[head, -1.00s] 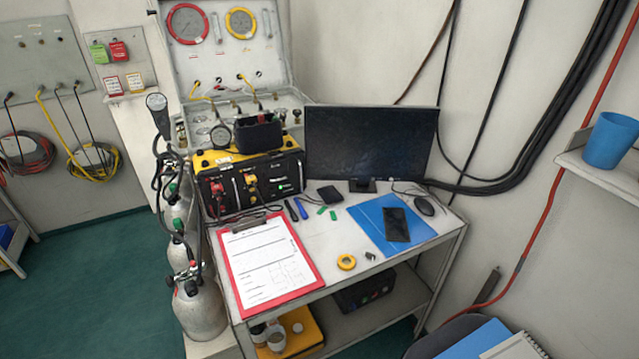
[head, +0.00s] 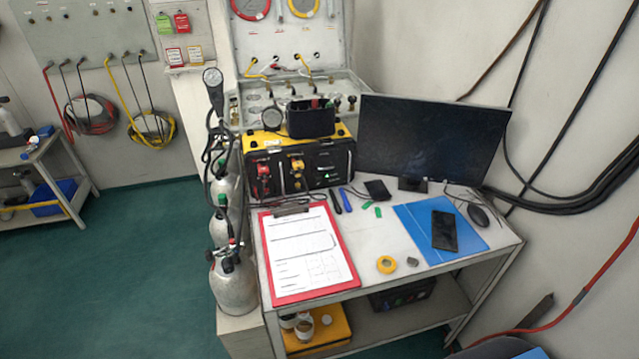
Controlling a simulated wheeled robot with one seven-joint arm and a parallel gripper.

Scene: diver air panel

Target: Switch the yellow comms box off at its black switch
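The yellow comms box (head: 300,165) stands at the back left of the table, with a yellow top and a black front panel. Its front carries red and yellow plugs or knobs and a small green light or mark at the right. The black switch cannot be made out at this size. A black open holder (head: 311,119) sits on top of the box. My gripper is not in view.
The table (head: 385,222) bears a red clipboard (head: 349,270), a blue folder (head: 470,238) with a phone, a monitor (head: 430,138) and a yellow tape roll (head: 386,264). Gas cylinders (head: 234,285) stand at its left. Green floor (head: 140,270) is free further left.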

